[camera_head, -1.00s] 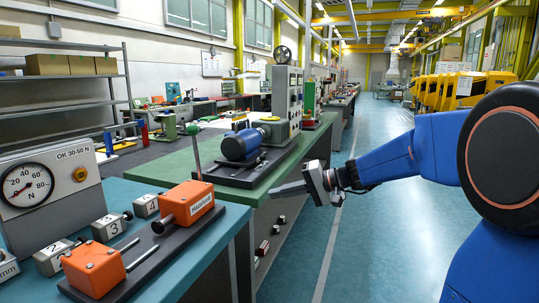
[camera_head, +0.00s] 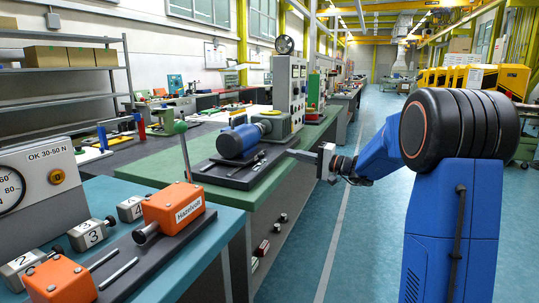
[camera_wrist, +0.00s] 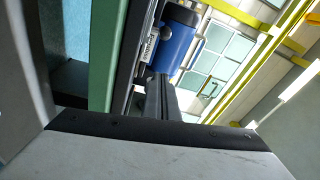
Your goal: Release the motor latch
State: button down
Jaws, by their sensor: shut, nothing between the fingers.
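The blue motor (camera_head: 238,141) lies on a dark base plate (camera_head: 222,176) on the green bench. Thin metal rods lie on the plate in front of it. A lever with a green ball (camera_head: 181,127) stands upright at the plate's left end. I cannot tell which part is the latch. My gripper (camera_head: 290,152) is shut and empty, to the right of the motor and apart from it, fingers pointing left. In the wrist view, the motor (camera_wrist: 180,45) shows beyond the shut fingers (camera_wrist: 162,98), with a pale label beside it.
A teal bench (camera_head: 213,219) at the near left holds orange blocks (camera_head: 173,208), numbered weights and a dial gauge (camera_head: 28,185). A grey control box (camera_head: 289,88) stands behind the motor.

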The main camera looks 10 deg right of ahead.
aim_at(260, 156)
jog(key=x, duration=1)
jog(key=shift+a, duration=0.15)
jog(key=shift+s+a+f, duration=0.1)
jog(key=shift+s+a, duration=0.05)
jog(key=shift+s, duration=0.35)
jog(key=shift+s+a+f, duration=0.1)
jog(key=shift+s+a, duration=0.1)
jog(key=shift+s, duration=0.3)
jog(key=shift+s+a+f, duration=0.15)
jog(key=shift+s, duration=0.25)
jog(key=shift+s+a+f, duration=0.1)
jog(key=shift+s+a, duration=0.1)
jog(key=shift+s, duration=0.2)
jog(key=s+a, duration=0.2)
jog(key=s, duration=0.1)
jog(key=shift+a+r, duration=0.1)
jog(key=shift+a, duration=0.05)
jog(key=shift+s, duration=0.15)
